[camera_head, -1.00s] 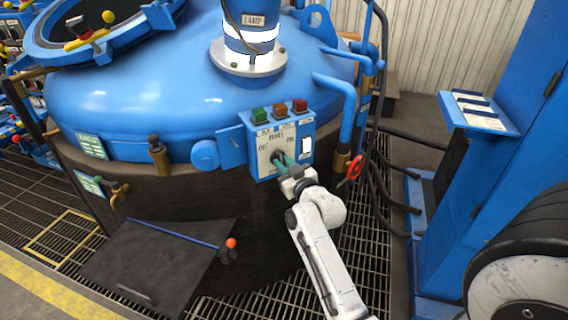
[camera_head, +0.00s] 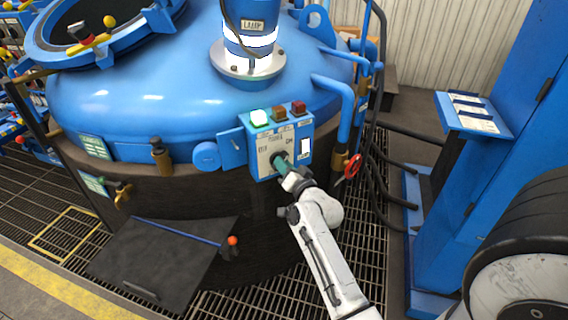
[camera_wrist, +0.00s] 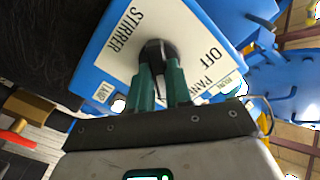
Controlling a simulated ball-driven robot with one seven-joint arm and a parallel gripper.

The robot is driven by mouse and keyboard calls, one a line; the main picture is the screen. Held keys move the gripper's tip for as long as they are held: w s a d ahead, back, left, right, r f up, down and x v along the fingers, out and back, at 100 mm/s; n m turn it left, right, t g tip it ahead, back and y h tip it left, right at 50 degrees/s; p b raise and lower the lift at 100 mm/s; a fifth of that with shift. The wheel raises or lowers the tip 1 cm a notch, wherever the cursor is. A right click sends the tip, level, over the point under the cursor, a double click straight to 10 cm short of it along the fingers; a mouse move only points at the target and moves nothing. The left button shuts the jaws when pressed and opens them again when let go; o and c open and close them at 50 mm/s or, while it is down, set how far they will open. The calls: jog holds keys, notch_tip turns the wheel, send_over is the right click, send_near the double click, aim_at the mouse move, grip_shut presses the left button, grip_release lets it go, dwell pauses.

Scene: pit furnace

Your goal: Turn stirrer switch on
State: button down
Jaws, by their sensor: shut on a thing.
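The blue switch box (camera_head: 308,148) with a pale label plate is on the side of the big blue vessel in the head view. The black stirrer switch knob (camera_wrist: 157,48) sits on that plate, beside the printed words STIRRER and OFF in the wrist view. My gripper (camera_wrist: 160,75) is shut on the knob, one green finger on each side. In the head view my gripper (camera_head: 281,163) reaches the plate from the lower right and hides most of the knob. The green lamp (camera_head: 260,117) on top of the box is lit bright.
A brown lamp (camera_head: 279,114) and a red lamp (camera_head: 299,108) on the box look unlit. A red valve handle (camera_head: 352,166) and black hoses hang to the right. A blue cabinet (camera_head: 500,120) stands at the right. A dark plate (camera_head: 165,262) is at lower left.

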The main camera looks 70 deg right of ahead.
jog(key=shift+m, duration=0.6)
jog(key=c, duration=1)
grip_release()
jog(key=shift+c, duration=0.2)
jog(key=v, duration=1.1)
jog(key=shift+p, duration=0.3)
jog(key=shift+d, duration=0.1)
